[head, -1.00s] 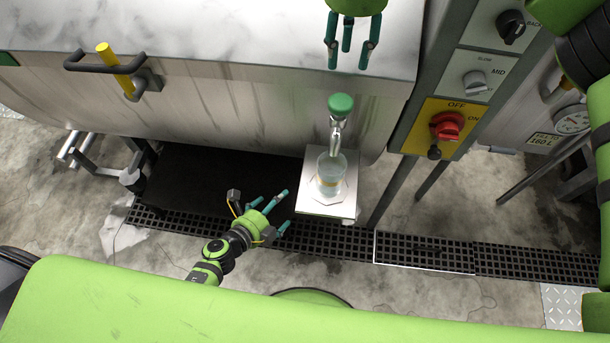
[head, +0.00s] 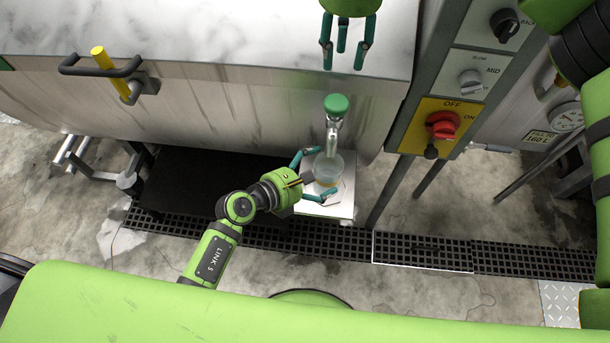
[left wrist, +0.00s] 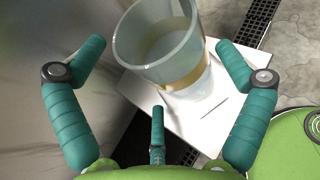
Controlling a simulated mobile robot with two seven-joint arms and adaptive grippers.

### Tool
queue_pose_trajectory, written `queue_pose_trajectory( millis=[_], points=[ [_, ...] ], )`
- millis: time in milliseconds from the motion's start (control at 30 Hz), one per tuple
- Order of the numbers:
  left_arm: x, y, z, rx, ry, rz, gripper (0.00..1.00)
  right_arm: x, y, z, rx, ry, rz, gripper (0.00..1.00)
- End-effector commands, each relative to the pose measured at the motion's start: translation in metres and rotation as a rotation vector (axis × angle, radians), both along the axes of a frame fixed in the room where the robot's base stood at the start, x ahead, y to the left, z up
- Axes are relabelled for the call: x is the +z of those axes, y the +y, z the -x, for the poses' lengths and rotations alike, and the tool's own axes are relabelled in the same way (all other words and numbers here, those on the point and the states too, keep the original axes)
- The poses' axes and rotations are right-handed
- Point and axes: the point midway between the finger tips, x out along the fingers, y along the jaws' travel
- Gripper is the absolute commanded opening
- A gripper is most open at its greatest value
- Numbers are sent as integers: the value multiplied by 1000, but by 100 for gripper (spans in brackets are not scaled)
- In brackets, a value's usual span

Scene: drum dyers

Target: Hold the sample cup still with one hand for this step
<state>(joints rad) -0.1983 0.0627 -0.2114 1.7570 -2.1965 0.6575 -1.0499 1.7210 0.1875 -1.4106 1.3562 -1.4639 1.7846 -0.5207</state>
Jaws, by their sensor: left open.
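The sample cup (head: 330,164) is clear with a yellowish band and stands upright on a small white shelf (head: 340,208) below a tap with a green knob (head: 336,104). My left gripper (head: 316,174) is open at the cup's left side, its fingers on either side of the cup in the head view. In the left wrist view the cup (left wrist: 162,48) is just ahead of the spread teal fingers (left wrist: 160,75), with a gap to each; no grip shows. My right gripper (head: 344,48) hangs open and empty above the steel drum top, higher in the head view.
A control panel (head: 440,125) with a red switch and knobs stands right of the tap. A yellow-and-black handle (head: 103,65) sticks out of the drum at left. A dark grating (head: 425,250) runs along the floor below the shelf.

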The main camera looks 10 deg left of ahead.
Motion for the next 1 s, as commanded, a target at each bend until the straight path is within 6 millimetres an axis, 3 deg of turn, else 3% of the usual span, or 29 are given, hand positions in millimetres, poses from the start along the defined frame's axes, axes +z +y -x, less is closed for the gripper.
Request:
queue_pose_trajectory(
  millis=[200, 533, 567, 667, 967, 1000],
  points=[
    [-9, -16, -16, 2, 2, 3, 100, 0, 0, 0, 0, 0, 0, 39],
    [-11, -19, -19, 1, 2, 2, 100, 0, 0, 0, 0, 0, 0, 39],
    [-11, -19, -19, 1, 2, 2, 96, 0, 0, 0, 0, 0, 0, 39],
    [-11, -19, -19, 1, 2, 2, 56, 0, 0, 0, 0, 0, 0, 39],
    [-11, -18, -18, 1, 2, 2, 53, 0, 0, 0, 0, 0, 0, 39],
    [-11, -18, -18, 1, 2, 2, 53, 0, 0, 0, 0, 0, 0, 35]
  ],
)
